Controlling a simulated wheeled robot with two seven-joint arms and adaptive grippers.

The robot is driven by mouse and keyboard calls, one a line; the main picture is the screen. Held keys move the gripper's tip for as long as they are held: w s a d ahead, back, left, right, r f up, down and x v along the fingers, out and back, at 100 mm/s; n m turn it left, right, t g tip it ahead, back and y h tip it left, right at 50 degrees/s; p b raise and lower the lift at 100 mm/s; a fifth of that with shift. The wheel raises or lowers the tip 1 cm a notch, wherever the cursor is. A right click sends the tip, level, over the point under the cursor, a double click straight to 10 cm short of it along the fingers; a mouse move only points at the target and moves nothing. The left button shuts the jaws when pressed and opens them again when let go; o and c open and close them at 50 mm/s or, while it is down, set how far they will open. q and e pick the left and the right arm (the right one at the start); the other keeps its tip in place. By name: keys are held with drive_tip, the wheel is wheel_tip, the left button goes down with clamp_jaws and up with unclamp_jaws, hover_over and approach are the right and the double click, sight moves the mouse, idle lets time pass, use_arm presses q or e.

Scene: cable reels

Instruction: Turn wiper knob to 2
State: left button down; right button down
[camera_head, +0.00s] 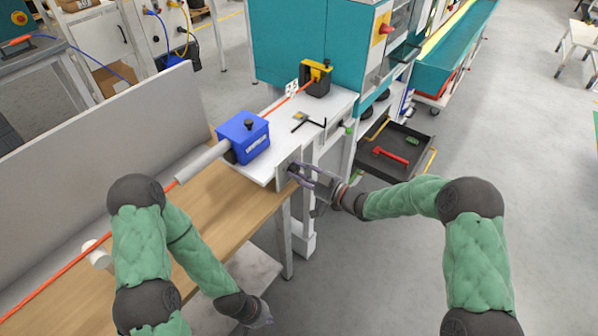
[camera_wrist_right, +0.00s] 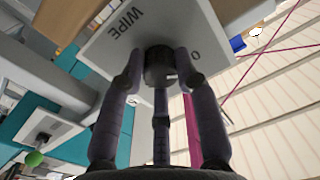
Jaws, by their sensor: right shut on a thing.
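The wiper knob (camera_wrist_right: 158,66) is a dark round knob on a light grey panel (camera_wrist_right: 105,42) marked "WIPE" and "0", with the lettering upside down in the right wrist view. A small pale mark shows on the knob's lower right side. My right gripper (camera_wrist_right: 160,72) is shut on the knob, with dark fingers at both sides of it. In the head view my right gripper (camera_head: 298,172) reaches the panel at the front of the white table; its fingers partly hide the knob. My left gripper (camera_head: 262,316) hangs low, away from the panel, and its fingers are too small to judge.
A blue box (camera_head: 243,137) and a yellow-black device (camera_head: 317,77) stand on the white table (camera_head: 335,103), with an orange cable running through. A dark tray (camera_head: 418,163) with a red-handled tool lies right of the table. Wooden worktop (camera_head: 215,207) is at left.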

drive_tip(key=shift+f, duration=0.15)
drive_tip(key=m+p, duration=0.2)
drive_tip(key=m, duration=0.1)
drive_tip(key=shift+s+p, duration=0.15)
drive_tip(key=shift+p, duration=0.2)
drive_tip(key=m+p, duration=0.2)
drive_tip(key=m, duration=0.1)
drive_tip(key=shift+m, duration=0.3)
drive_tip(key=m+p, duration=0.3)
drive_tip(key=m, duration=0.1)
drive_tip(key=shift+s+a+f+m, duration=0.1)
drive_tip(key=shift+m, duration=0.2)
drive_tip(key=shift+m+p, duration=0.85)
drive_tip(key=shift+m, duration=1.35)
drive_tip(key=shift+f, duration=0.1)
